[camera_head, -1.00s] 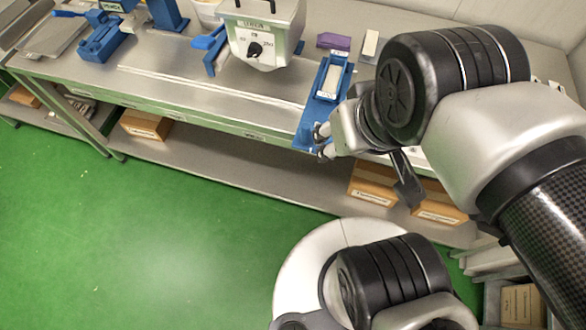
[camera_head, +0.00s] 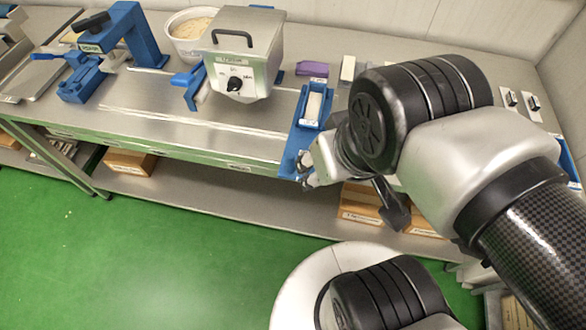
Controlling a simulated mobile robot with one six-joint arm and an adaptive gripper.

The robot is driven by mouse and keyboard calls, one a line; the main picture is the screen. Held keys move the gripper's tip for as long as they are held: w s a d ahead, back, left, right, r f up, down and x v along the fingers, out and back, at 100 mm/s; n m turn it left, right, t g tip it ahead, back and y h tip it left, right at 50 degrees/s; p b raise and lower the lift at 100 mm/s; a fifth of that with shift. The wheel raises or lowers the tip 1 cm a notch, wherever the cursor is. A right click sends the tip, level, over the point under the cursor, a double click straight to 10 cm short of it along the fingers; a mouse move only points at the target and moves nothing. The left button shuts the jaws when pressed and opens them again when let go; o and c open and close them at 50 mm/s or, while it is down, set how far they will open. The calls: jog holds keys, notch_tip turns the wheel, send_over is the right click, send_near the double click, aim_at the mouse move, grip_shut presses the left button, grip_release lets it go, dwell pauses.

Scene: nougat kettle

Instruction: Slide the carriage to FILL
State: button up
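The blue carriage (camera_head: 296,139) stands at the right end of the rails (camera_head: 190,121) on the steel bench, with its front end at the bench's front edge. A pale block (camera_head: 313,106) lies in its tray. My gripper (camera_head: 304,170) is at the front end of the carriage, close against its right side. The fingertips are small and partly hidden by my arm, so I cannot tell whether they grip it. Labels run along the bench's front edge (camera_head: 170,149), too small to read; I cannot make out which one says FILL.
A grey kettle (camera_head: 245,48) with a dial stands behind the rails, with a blue lever (camera_head: 188,78) on its left. A blue press (camera_head: 131,35) stands further left. A purple block (camera_head: 312,69) lies behind the carriage. The rails left of the carriage look clear.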

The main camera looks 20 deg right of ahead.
jog(key=shift+c, duration=0.5)
jog(key=g+p, duration=0.5)
jog(key=p, duration=0.1)
send_over(291, 162)
jog(key=w, duration=0.1)
notch_tip(291, 162, down, 7)
jog(key=shift+n, duration=0.4)
notch_tip(291, 162, down, 18)
jog(key=b, duration=0.4)
jog(key=shift+d, duration=0.15)
jog(key=shift+c, duration=0.2)
grip_shut()
